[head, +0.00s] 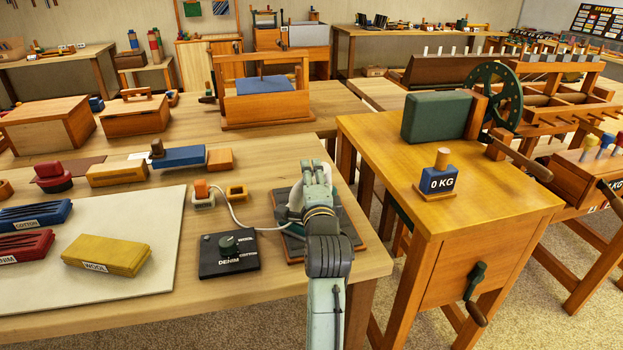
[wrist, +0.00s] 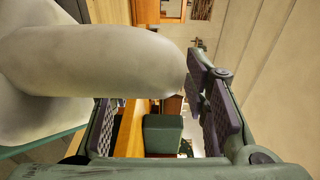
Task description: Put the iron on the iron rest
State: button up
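The cream iron (head: 296,199) is mostly hidden behind my gripper in the head view, with a pale cord running left from it. In the wrist view its rounded handle (wrist: 110,60) fills the upper left. The iron rest appears to be the dark, wood-edged plate (head: 282,206) under my gripper, near the table's front right corner. I cannot tell whether the iron touches it. My gripper (head: 317,168) is over the plate. In the wrist view its fingers (wrist: 160,115) stand wide apart, with the handle's end close to the right finger. I see no clear clamping on the handle.
A pale board (head: 130,215) with cloth stacks lies farther left. A wooden stand with a 0 KG weight (head: 438,178) and a green block (head: 435,117) is to the right, across a gap.

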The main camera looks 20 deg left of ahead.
jog(key=shift+r, duration=0.2)
jog(key=p+v, duration=0.7)
jog(key=v, duration=0.5)
dwell(0.4)
